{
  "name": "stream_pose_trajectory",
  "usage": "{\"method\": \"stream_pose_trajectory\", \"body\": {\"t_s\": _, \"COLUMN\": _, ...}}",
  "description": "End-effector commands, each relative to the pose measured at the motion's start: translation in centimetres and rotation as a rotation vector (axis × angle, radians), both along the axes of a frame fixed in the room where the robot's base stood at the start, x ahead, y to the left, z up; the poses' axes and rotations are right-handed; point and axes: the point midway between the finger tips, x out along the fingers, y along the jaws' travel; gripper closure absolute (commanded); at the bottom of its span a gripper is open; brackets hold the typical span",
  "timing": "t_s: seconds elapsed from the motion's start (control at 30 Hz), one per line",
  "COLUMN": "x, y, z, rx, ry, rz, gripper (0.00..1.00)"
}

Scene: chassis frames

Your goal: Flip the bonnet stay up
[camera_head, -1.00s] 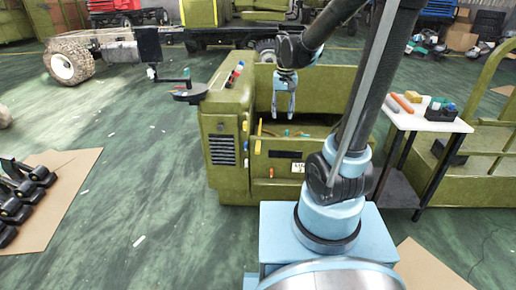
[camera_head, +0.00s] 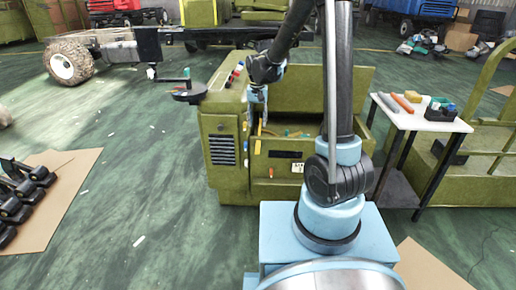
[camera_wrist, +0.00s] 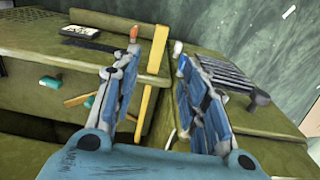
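A slim yellow bar, which looks like the bonnet stay (camera_head: 260,128), stands near the left end of the open bay of the green machine (camera_head: 222,185). My gripper (camera_head: 257,98) is just above the bar in the head view. In the wrist view my gripper (camera_wrist: 156,58) is open, with a clear gap between its blue-padded fingers. I cannot tell whether either finger touches the bar.
A raised green panel (camera_head: 335,92) stands behind the bay. A vent grille (camera_wrist: 215,72) and a dark-framed label (camera_wrist: 80,33) lie around the fingers. A teal-ended lever (camera_wrist: 50,83) is at left. A small table (camera_head: 412,118) with coloured items stands right.

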Motion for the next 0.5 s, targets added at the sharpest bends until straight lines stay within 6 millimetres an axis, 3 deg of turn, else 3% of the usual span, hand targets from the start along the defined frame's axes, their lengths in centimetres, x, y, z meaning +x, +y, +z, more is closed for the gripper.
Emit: {"method": "stream_pose_trajectory", "body": {"t_s": 0.5, "x": 0.0, "y": 0.0, "z": -7.4, "rx": 0.0, "ry": 0.0, "rz": 0.0, "gripper": 0.6}}
